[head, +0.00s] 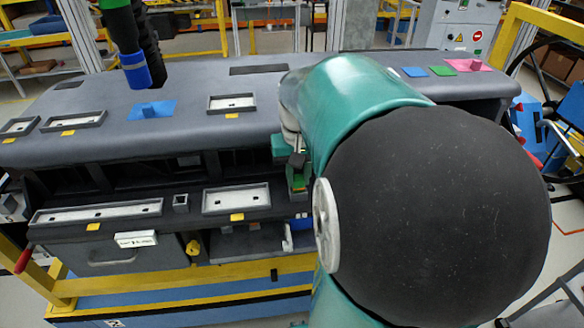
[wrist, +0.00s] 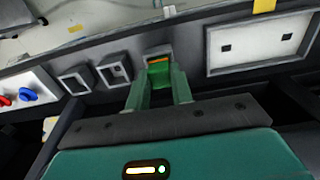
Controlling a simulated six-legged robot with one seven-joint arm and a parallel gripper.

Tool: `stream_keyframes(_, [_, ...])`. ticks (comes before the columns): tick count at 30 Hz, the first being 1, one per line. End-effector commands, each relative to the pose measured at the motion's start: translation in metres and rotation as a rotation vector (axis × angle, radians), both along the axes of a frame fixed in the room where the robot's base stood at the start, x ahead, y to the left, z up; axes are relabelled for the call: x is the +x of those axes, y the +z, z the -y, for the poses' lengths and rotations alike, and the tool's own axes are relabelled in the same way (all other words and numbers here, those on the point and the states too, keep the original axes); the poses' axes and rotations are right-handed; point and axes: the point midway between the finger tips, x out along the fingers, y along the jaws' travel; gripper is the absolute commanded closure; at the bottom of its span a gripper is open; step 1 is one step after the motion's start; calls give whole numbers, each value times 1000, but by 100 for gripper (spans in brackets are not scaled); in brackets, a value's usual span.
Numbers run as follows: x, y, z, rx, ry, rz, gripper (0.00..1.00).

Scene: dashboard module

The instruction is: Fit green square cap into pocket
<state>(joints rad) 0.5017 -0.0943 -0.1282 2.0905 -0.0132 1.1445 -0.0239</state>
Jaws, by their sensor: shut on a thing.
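My gripper (wrist: 160,86) shows in the wrist view with its two green fingers shut on a small green square cap (wrist: 158,76). An orange strip shows at the cap's far edge. A square grey-framed pocket (wrist: 157,50) lies straight beyond the cap, partly hidden by it. I cannot tell whether the cap touches the pocket or is still apart from it. In the head view my gripper (head: 297,172) is close to the front of the dashboard, with a bit of green (head: 298,183) at its tips. My arm covers the area right of it.
Two other square pockets (wrist: 115,69) (wrist: 75,80) sit left in the wrist view, near a panel with red and blue knobs (wrist: 25,97). A large rectangular recess (wrist: 262,42) is at right. The dashboard (head: 190,125) top holds a blue piece (head: 152,110).

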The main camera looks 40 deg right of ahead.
Motion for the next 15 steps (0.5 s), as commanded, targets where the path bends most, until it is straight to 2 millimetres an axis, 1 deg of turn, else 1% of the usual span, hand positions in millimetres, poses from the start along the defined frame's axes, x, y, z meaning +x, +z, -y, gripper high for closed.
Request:
stream_keyframes(7, [0, -6, 0, -1, 0, 1, 99])
stream_keyframes(8, [0, -5, 0, -1, 0, 1, 74])
stream_keyframes(9, [0, -5, 0, -1, 0, 1, 66])
stream_keyframes(11, [0, -5, 0, -1, 0, 1, 54])
stream_keyframes(12, [0, -5, 0, -1, 0, 1, 52])
stream_keyframes(15, [0, -5, 0, -1, 0, 1, 52])
